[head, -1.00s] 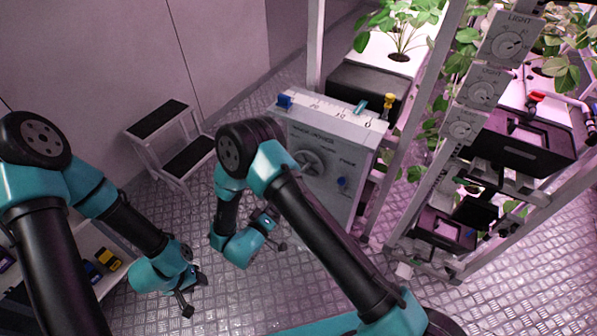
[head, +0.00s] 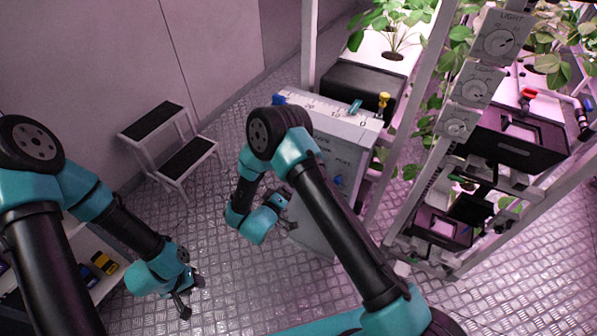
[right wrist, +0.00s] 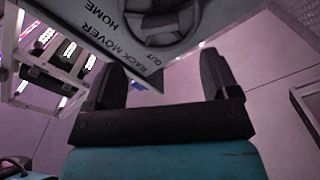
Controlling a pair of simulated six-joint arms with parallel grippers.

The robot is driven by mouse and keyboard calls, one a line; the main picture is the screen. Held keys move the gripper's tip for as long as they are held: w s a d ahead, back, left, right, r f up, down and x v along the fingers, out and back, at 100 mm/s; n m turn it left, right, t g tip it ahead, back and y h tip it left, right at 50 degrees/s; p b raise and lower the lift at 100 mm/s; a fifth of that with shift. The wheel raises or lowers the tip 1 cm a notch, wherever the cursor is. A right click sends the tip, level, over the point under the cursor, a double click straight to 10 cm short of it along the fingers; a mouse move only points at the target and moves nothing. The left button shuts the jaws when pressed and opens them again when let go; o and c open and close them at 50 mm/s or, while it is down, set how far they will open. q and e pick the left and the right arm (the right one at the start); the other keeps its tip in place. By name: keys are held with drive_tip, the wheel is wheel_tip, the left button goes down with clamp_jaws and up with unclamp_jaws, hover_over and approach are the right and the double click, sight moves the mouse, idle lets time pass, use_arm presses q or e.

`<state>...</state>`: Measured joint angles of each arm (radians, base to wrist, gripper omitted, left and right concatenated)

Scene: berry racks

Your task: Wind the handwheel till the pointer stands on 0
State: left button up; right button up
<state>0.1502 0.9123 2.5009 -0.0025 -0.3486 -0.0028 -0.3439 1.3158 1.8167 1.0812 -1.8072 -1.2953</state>
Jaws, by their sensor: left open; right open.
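The rack mover (head: 325,130) is a pale box with a number scale along its top. A teal pointer (head: 355,106) shows there, between the 10 and the 0 and seemingly nearer the 0; its exact reading is too small to tell. The handwheel (right wrist: 158,22) shows in part at the top of the right wrist view, above the "RACK MOVER" lettering; in the head view my right arm hides it. My right gripper (head: 286,207) is open, low in front of the box; its two fingers (right wrist: 162,78) are apart and empty, short of the wheel. My left gripper (head: 190,293) is open and empty at lower left.
A blue knob (head: 338,181) is on the box's front, and a yellow-topped knob (head: 383,101) stands behind its right end. Plant racks with light dials (head: 502,40) fill the right. A step stool (head: 170,147) stands at left. Floor between is clear.

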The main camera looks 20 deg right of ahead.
drive_tip(key=x, duration=0.8)
drive_tip(key=shift+w+d, duration=0.2)
drive_tip(key=shift+w, duration=0.05)
drive_tip(key=c, duration=0.9)
